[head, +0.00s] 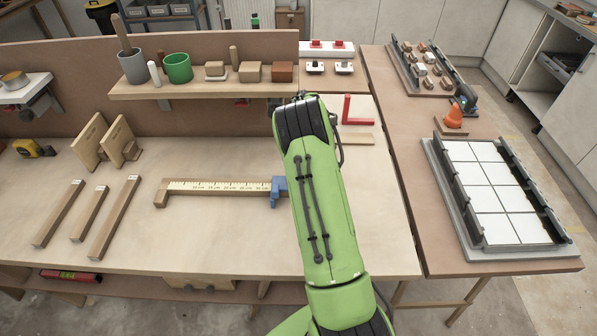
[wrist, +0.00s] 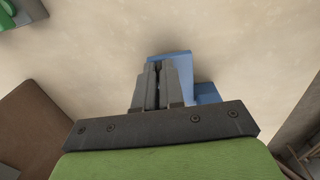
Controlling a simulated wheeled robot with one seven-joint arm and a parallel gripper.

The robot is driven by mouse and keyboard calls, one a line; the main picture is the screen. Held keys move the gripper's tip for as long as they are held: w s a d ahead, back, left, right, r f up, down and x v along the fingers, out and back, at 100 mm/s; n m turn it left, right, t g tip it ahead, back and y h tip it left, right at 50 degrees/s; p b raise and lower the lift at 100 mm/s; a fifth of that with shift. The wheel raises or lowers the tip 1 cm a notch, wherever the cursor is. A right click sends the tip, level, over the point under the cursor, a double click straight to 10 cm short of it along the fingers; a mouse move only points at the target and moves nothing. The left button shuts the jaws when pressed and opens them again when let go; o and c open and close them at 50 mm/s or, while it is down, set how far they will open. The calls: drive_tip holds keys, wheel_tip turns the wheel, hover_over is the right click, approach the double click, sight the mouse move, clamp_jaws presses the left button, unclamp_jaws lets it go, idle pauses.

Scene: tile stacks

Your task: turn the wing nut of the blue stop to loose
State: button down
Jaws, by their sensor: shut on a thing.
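The blue stop (head: 278,190) sits at the right end of a wooden ruler bar (head: 220,187) that lies flat on the workbench. My green arm covers the area just right of the stop in the head view, so my gripper is hidden there. In the wrist view my gripper (wrist: 157,66) has its two grey fingers close together against the blue stop (wrist: 185,68). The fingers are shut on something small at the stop. The wing nut itself is hidden between and behind the fingers, so its angle cannot be seen.
Three wooden strips (head: 90,212) lie at the left of the bench. A raised shelf (head: 200,88) with cups and blocks runs along the back. A red square (head: 348,110) lies beyond my arm. A tray of white tiles (head: 490,190) stands on the right table.

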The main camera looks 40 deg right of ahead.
drive_tip(key=c, duration=1.2)
unclamp_jaws()
drive_tip(key=shift+c, duration=0.2)
wheel_tip(320, 180, up, 16)
drive_tip(key=p, duration=0.2)
drive_tip(key=shift+p, duration=0.35)
drive_tip(key=s+a+r+m+t, duration=0.2)
drive_tip(key=s+a+r+m, duration=0.15)
drive_tip(key=a+r, duration=0.35)
drive_tip(key=s+a+r+m+t, duration=0.1)
drive_tip(key=s+a+r+m, duration=0.1)
drive_tip(key=s+a+r, duration=0.45)
drive_tip(key=s+a+f+m+t, duration=0.1)
drive_tip(key=s+a, duration=0.3)
drive_tip(key=s, duration=0.5)
drive_tip(key=s+a+f+m+t, duration=0.1)
drive_tip(key=s+a+m, duration=0.3)
drive_tip(key=s, duration=0.4)
drive_tip(key=shift+s+a+t, duration=0.3)
drive_tip(key=shift+s+a, duration=0.05)
drive_tip(key=shift+a, duration=0.4)
